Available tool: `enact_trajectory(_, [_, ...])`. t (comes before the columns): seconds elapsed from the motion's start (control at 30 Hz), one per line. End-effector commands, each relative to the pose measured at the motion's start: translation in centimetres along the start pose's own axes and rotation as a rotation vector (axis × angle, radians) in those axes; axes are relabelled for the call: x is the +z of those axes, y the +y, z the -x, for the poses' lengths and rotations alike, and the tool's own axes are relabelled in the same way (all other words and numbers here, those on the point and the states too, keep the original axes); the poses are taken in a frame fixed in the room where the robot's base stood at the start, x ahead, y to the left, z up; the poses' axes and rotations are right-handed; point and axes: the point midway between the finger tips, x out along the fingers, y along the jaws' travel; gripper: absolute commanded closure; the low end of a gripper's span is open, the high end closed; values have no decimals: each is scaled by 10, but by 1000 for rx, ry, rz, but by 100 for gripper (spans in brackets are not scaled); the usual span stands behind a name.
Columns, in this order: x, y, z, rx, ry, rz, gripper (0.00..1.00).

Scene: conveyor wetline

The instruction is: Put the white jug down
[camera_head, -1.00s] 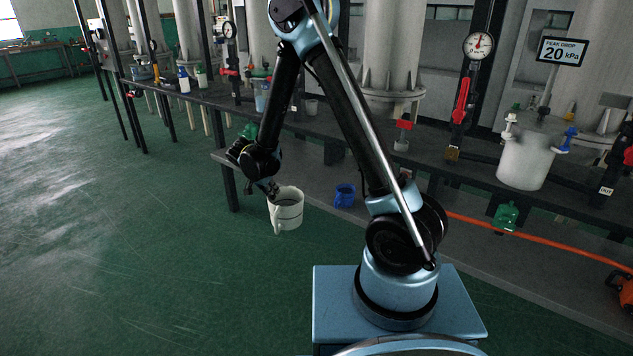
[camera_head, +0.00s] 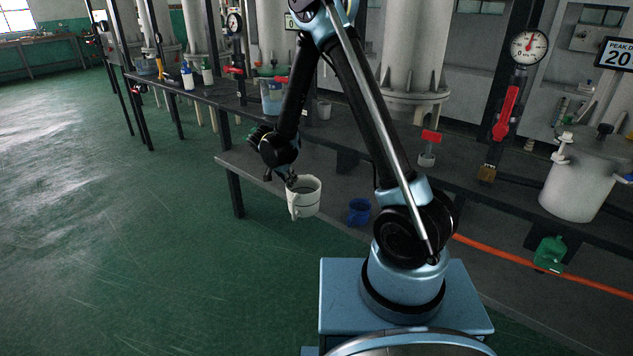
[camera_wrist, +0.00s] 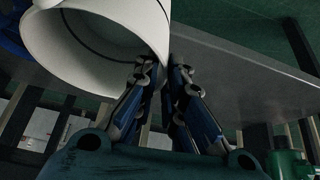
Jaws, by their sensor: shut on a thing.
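The white jug (camera_head: 305,198) hangs from my gripper (camera_head: 290,181), its open top facing up in the head view. My gripper is shut on the jug at its left side by the rim. In the wrist view the jug (camera_wrist: 95,45) fills the upper left, and the fingers (camera_wrist: 166,75) meet at its edge; the exact grip point is partly hidden. The jug appears at the front edge of the low grey shelf (camera_head: 250,167); I cannot tell whether it touches it.
A blue jug (camera_head: 359,211) stands right of the white jug on the low shelf. A clear tub (camera_head: 271,97) and bottles (camera_head: 187,75) stand on the upper bench. The green floor at left is clear.

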Motion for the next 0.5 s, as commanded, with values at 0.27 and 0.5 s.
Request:
enact_trajectory(0.27, [-47,-2,-27,-1,1,4,100])
enact_trajectory(0.5, [-88,-2,-50,-2,1,6,100])
